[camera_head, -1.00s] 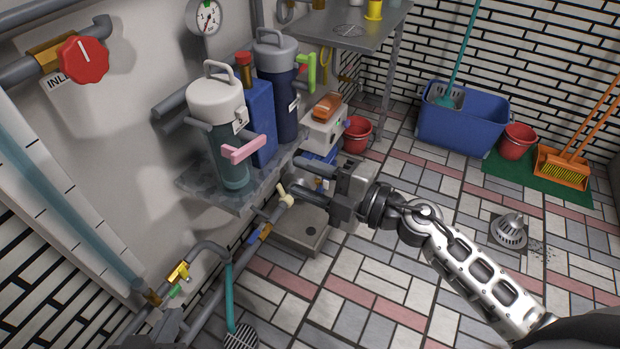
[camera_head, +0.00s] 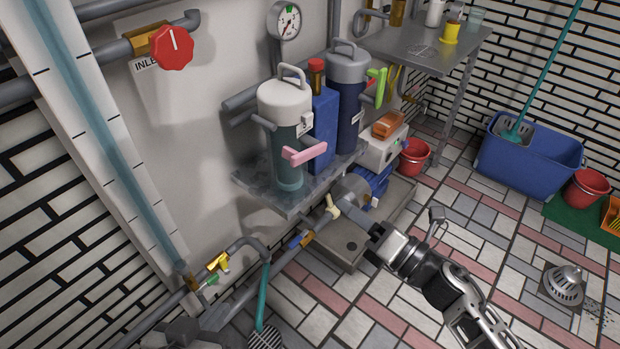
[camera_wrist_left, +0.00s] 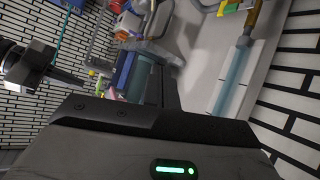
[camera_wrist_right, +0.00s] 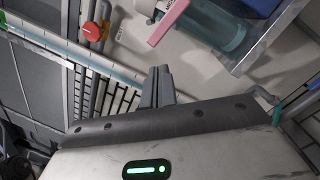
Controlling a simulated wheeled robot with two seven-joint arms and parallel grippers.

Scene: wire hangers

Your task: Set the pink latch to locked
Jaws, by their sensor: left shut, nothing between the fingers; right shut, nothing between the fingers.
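The pink latch (camera_head: 304,154) is a flat bar on the front of the teal canister (camera_head: 287,165) with a white cap. It sticks out to the right, tilted slightly up. It also shows at the top of the right wrist view (camera_wrist_right: 168,22). My right gripper (camera_head: 352,213) is shut and empty, below and to the right of the latch, apart from it. Its closed fingers also show in the right wrist view (camera_wrist_right: 156,86). My left gripper (camera_head: 182,328) is partly cut off at the bottom edge. In the left wrist view its fingers (camera_wrist_left: 164,85) are shut and empty.
A navy canister (camera_head: 347,110) with a green latch (camera_head: 377,87) and a blue box (camera_head: 323,125) stand beside the teal canister on a grey shelf (camera_head: 252,183). Pipes with a yellow valve (camera_head: 218,262) run below. A red knob (camera_head: 172,48) is upper left.

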